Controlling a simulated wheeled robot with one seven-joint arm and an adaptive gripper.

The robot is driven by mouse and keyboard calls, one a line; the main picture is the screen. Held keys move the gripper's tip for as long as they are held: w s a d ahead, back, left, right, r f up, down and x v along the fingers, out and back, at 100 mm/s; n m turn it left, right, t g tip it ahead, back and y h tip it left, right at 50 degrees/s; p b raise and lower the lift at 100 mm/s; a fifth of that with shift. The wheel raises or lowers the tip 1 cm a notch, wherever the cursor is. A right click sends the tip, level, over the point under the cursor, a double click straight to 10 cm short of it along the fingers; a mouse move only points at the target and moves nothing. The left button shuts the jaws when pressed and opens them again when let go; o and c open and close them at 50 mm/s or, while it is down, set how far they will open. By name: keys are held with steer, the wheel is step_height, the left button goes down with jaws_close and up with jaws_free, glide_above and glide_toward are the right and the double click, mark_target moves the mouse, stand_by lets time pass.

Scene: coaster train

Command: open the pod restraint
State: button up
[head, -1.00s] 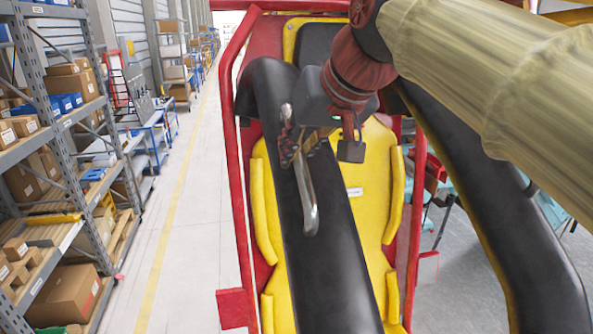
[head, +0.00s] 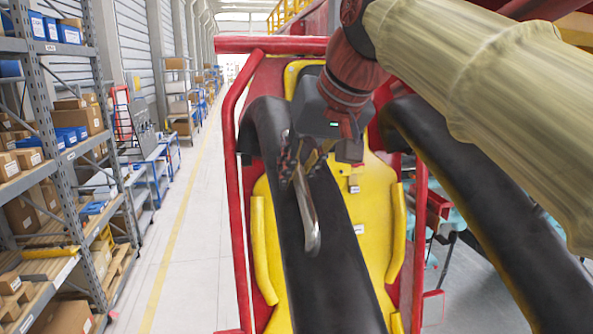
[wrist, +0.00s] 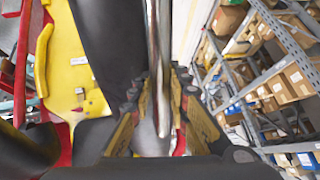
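The pod restraint (head: 325,270) is a thick black padded bar over the yellow seat (head: 372,260), with its lower end out of frame. A bent metal handle (head: 308,215) is fixed to it. My gripper (head: 297,168) is at the upper part of this handle. In the wrist view the handle (wrist: 159,45) runs between the two fingers of my gripper (wrist: 161,92), which close in on both its sides, so the gripper looks shut on it. The black restraint also shows in the wrist view (wrist: 108,40), left of the handle.
A red frame rail (head: 236,190) borders the seat on the left. A second black restraint (head: 480,190) lies to the right, partly behind my arm. Shelves with boxes (head: 60,150) stand at the far left. The aisle floor (head: 195,250) between is clear.

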steer(key=o, duration=0.4)
steer(key=v, duration=1.2)
steer(key=shift+f, duration=0.15)
